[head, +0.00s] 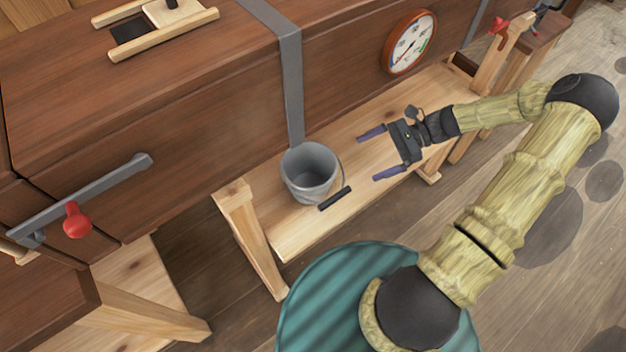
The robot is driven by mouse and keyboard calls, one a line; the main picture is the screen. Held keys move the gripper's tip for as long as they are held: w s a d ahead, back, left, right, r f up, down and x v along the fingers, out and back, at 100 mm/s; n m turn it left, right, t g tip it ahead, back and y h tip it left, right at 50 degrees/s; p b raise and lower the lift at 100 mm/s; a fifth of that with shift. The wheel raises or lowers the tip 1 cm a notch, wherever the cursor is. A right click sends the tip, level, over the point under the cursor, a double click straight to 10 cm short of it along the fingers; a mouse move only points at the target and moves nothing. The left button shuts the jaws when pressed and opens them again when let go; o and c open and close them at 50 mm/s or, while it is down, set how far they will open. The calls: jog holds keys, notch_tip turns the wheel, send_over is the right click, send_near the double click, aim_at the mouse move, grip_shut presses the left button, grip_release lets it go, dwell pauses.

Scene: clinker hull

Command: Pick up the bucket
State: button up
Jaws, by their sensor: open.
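A grey metal bucket (308,187) stands upright near the left end of a low wooden bench (395,122). Its wire handle hangs down on the right side, with a dark grip (334,198) low beside the bucket. My gripper (366,157) is open and empty. It is over the bench to the right of the bucket, its two bluish fingers pointing left toward it. The fingertips are apart from the bucket and its handle.
A large brown wooden box (190,110) with a grey metal strap (291,85) rises directly behind the bucket. A round gauge (409,43) is on its face. A lever with a red knob (77,220) sticks out at left. Open plank floor (545,285) lies at right.

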aim_at(329, 175)
jog(key=b+x, duration=0.1)
jog(key=x, duration=1)
jog(key=shift+a+f+b, duration=0.15)
jog(key=shift+f+b, duration=0.05)
jog(key=shift+b, duration=0.15)
jog(key=b+x, duration=0.1)
jog(key=x, duration=0.4)
jog(key=shift+f, duration=0.2)
jog(key=shift+w, duration=0.1)
jog(key=c, duration=0.8)
notch_tip(329, 175, up, 10)
jog(key=shift+r+p, duration=0.1)
jog(key=shift+p, duration=1.1)
